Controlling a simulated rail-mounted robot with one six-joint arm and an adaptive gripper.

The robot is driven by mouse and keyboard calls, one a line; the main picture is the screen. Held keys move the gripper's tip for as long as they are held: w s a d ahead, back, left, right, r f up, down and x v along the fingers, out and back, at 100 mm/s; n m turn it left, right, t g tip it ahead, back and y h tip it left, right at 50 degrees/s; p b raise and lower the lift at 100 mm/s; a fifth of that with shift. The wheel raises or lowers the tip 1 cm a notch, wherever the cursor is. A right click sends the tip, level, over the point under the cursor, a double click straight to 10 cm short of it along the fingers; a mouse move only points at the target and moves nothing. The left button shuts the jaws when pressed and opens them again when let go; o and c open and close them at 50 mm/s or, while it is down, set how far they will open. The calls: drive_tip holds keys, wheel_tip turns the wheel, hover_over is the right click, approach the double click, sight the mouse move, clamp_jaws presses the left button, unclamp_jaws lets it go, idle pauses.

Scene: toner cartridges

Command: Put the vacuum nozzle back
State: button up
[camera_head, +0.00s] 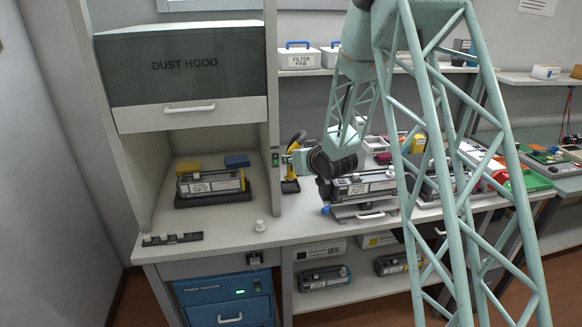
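A yellow and black tool (290,186), which looks like the vacuum nozzle, stands upright on the counter just right of the dust hood's right post. Its black curved top (297,139) shows above my gripper, and its middle is hidden behind it. My gripper (286,159) points left at the post, close to a small switch plate with a green light (275,158). I cannot tell whether it touches the plate or the tool. Its fingers are too small to read. The blue toner vacuum (225,299) sits under the counter with a green light lit.
The dust hood (185,62) has its front raised over a toner cartridge (211,186) on a black tray. A white knob-like piece (260,226) and a black peg strip (172,239) lie at the counter's front. Another cartridge (362,186) sits below my wrist. Counter between is clear.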

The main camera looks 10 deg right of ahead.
sight(291, 166)
drive_tip(key=shift+w, duration=0.3)
drive_tip(key=shift+f+b, duration=0.55)
drive_tip(key=shift+f, duration=1.25)
drive_tip(key=shift+f, duration=0.15)
drive_tip(key=o, duration=0.8)
drive_tip(key=shift+o, duration=0.2)
drive_tip(key=shift+r, duration=0.25)
drive_tip(key=p+v, duration=0.1)
drive_tip(key=v, duration=1)
drive_tip(key=shift+s+r, duration=0.2)
drive_tip(key=shift+s, duration=0.15)
drive_tip(key=shift+r, duration=0.1)
